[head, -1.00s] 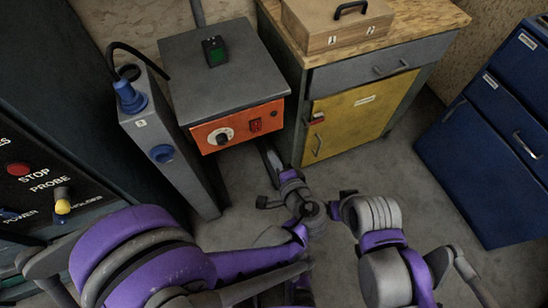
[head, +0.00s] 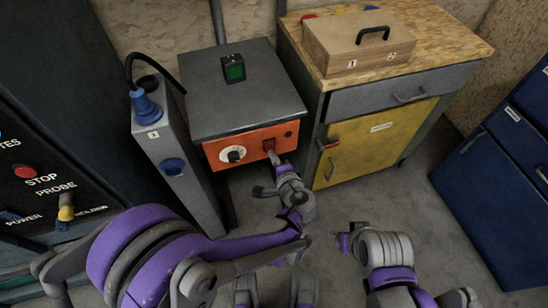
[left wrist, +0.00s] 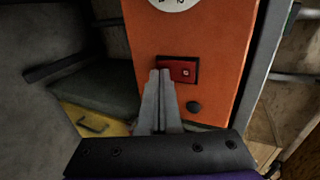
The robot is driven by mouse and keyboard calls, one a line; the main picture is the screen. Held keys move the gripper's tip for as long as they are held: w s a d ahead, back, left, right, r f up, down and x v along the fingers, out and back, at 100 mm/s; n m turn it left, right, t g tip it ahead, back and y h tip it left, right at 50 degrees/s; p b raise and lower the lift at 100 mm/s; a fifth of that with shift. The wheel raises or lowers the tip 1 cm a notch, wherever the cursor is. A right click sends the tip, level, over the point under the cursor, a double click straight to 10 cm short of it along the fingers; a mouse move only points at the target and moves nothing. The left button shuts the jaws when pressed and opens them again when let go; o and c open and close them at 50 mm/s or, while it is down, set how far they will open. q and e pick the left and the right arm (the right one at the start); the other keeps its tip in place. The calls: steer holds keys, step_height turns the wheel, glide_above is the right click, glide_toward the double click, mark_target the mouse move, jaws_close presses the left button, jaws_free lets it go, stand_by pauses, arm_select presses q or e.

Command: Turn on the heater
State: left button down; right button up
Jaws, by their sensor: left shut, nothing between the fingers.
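The heater is a grey box (head: 245,95) with an orange front panel (head: 255,145). In the head view the panel has a white dial (head: 232,154) and a red switch (head: 269,145). My left gripper (head: 274,158) is at the panel, just below the switch. In the left wrist view its closed, empty fingers (left wrist: 159,75) reach up to the left part of the red switch (left wrist: 184,71) and cover some of it. I cannot tell whether they touch it. My right arm is low at the right of the head view; its finger opening is not discernible.
A grey unit with a blue plug (head: 146,106) stands left of the heater. A yellow-doored cabinet (head: 375,140) with a wooden case (head: 360,42) on top stands right. A dark panel (head: 40,170) is at far left, blue drawers (head: 500,180) at far right.

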arm_select(q)
steer(key=shift+w+f, duration=0.1)
steer(key=shift+w, duration=0.1)
arm_select(e)
steer(key=shift+f, duration=0.1)
arm_select(q)
steer(key=shift+a, duration=0.1)
steer(key=shift+r+p, duration=0.55)
steer(key=shift+r, duration=0.35)
arm_select(e)
steer(key=shift+r, duration=0.7)
arm_select(q)
steer(key=shift+s, duration=0.1)
arm_select(e)
steer(key=shift+s, duration=0.2)
